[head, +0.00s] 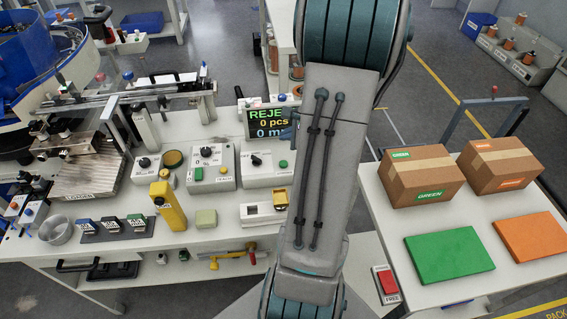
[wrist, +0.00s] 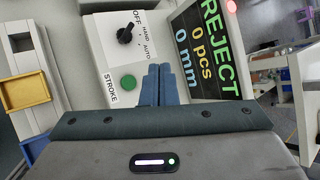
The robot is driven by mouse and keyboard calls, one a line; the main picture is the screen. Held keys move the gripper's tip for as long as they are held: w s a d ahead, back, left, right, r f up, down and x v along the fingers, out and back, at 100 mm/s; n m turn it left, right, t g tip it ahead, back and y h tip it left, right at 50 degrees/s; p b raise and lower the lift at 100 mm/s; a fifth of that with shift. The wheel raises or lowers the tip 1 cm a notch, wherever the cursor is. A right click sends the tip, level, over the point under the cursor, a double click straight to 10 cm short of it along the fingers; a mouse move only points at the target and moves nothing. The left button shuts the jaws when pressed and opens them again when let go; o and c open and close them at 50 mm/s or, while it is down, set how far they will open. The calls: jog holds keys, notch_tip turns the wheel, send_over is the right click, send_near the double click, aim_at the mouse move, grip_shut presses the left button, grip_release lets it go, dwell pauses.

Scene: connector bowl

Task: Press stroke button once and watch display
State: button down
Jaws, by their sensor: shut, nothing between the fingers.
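The stroke button is a round green button (wrist: 128,82) beside the word STROKE on a light control box (head: 264,180). It also shows in the head view (head: 283,164). A black OFF/HAND/AUTO knob (wrist: 125,36) sits on the same box. The display (wrist: 205,45) reads REJECT, 0 pcs and 0 mm in the wrist view; in the head view the display (head: 266,121) is partly covered by my arm. My gripper (wrist: 157,72) is shut and empty, its fingertips just right of the green button in the picture. I cannot tell their height above the box.
Other control boxes (head: 210,167) and a yellow handheld unit (head: 168,205) stand left on the bench. A white holder with a yellow tray (wrist: 27,90) is near the box. Cartons (head: 420,174) and green and orange panels (head: 449,260) lie on the right table.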

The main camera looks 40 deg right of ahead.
jog(key=b, duration=0.5)
send_over(284, 164)
jog(key=f, duration=0.7)
jog(key=shift+s+d, duration=0.25)
jog(key=shift+s, duration=0.05)
jog(key=shift+f+b, duration=0.65)
jog(key=shift+f, duration=0.05)
jog(key=shift+f, duration=0.15)
dwell(0.5)
jog(key=shift+f+b, duration=0.3)
jog(key=shift+b, duration=0.4)
jog(key=shift+f+b, duration=0.45)
jog(key=shift+b, duration=0.2)
dwell(0.4)
jog(key=shift+r, duration=0.1)
jog(key=shift+r+p, duration=0.6)
jog(key=shift+r, duration=0.25)
